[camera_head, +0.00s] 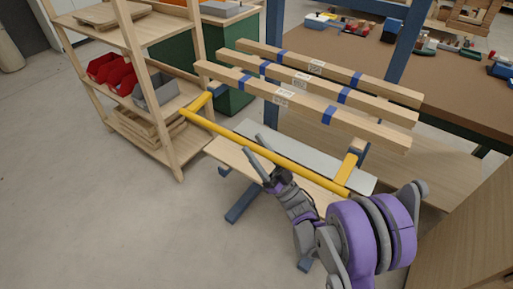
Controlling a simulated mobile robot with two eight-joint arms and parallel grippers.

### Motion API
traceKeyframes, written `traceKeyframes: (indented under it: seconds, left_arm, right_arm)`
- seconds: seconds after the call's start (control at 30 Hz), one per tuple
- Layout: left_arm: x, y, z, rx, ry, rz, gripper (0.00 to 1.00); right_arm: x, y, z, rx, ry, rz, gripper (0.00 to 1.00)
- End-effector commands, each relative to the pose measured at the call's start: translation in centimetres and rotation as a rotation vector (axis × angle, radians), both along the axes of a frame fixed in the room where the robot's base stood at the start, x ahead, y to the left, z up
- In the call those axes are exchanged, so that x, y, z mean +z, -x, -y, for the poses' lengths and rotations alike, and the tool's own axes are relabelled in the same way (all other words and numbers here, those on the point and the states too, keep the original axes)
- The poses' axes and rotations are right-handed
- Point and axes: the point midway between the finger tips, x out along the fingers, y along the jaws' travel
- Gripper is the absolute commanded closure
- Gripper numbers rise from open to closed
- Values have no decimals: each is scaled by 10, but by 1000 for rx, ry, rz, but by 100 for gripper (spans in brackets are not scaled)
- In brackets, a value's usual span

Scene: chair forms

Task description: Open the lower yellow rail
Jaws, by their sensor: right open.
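The yellow rail (270,155) is a long bar running from upper left to lower right in front of a blue-legged stand. Yellow side pieces join it at both ends, the right one (347,168) beside a light panel. My right gripper (254,154) reaches up from the lower right, its two dark fingers apart near the middle of the rail. One finger overlaps the bar in the picture; I cannot tell whether it touches. My left gripper is not in view.
Several wooden beams with blue bands (318,83) lie above the rail. A wooden shelf (157,92) with red bins (112,72) stands at left. A brown workbench (460,75) with tools is behind. The floor (110,225) at lower left is clear.

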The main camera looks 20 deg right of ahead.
Motion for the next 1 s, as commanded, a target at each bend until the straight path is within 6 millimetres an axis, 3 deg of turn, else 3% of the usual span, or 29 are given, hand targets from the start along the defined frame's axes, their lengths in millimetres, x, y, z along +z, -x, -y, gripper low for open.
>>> traceKeyframes:
  seconds: [0.27,0.6,1.0]
  left_arm:
    - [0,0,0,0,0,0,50]
    - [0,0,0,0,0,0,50]
    - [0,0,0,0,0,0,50]
  right_arm:
    - [1,-1,-1,0,0,0,43]
    - [1,-1,-1,0,0,0,100]
    - [1,-1,-1,0,0,0,100]
